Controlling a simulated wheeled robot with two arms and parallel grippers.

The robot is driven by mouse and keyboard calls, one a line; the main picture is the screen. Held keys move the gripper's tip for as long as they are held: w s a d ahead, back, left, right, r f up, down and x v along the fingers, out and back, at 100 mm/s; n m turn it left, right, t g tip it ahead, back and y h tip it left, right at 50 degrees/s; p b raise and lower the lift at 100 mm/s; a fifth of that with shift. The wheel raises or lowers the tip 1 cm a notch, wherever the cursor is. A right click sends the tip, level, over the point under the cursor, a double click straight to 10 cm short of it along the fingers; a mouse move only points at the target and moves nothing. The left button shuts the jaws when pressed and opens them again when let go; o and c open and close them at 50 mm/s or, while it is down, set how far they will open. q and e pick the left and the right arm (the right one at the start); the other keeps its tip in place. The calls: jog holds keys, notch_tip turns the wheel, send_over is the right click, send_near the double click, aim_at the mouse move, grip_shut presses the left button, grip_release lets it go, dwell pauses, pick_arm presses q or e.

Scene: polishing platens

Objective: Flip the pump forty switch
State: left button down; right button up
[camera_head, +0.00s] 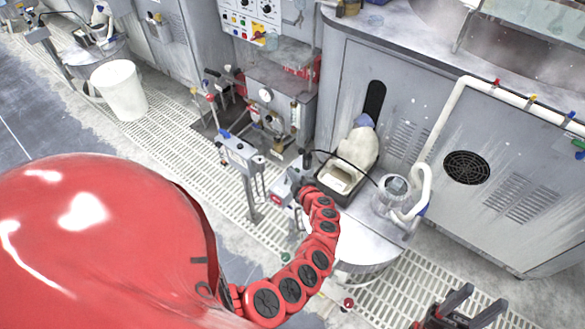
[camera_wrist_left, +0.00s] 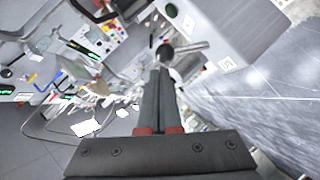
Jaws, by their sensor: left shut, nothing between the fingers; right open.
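My left gripper (camera_wrist_left: 161,72) is shut and empty in the left wrist view. Its tips are at a round dark knob (camera_wrist_left: 166,51) with a short metal lever (camera_wrist_left: 190,46) pointing right; I cannot tell whether they touch. In the head view my red left arm reaches up to a small grey control box (camera_head: 284,187), and its fingertips are hard to make out there. Another grey box on a post (camera_head: 238,153) stands to its left. No label is readable, so I cannot tell which part is the pump forty switch. My right gripper (camera_head: 470,308) is open and empty at the bottom right.
A round polishing platen (camera_head: 362,243) with a black tray (camera_head: 340,180) and a cream bottle (camera_head: 360,148) stands right of the control box. Grey cabinets (camera_head: 430,110) line the back. A white bucket (camera_head: 120,90) stands on the grated floor at left.

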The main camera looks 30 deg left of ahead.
pick_arm(q)
jog(key=w+r+p+v, duration=0.1)
jog(key=v, duration=1.3)
jog(key=shift+w+d, duration=0.1)
jog(key=shift+w, duration=0.05)
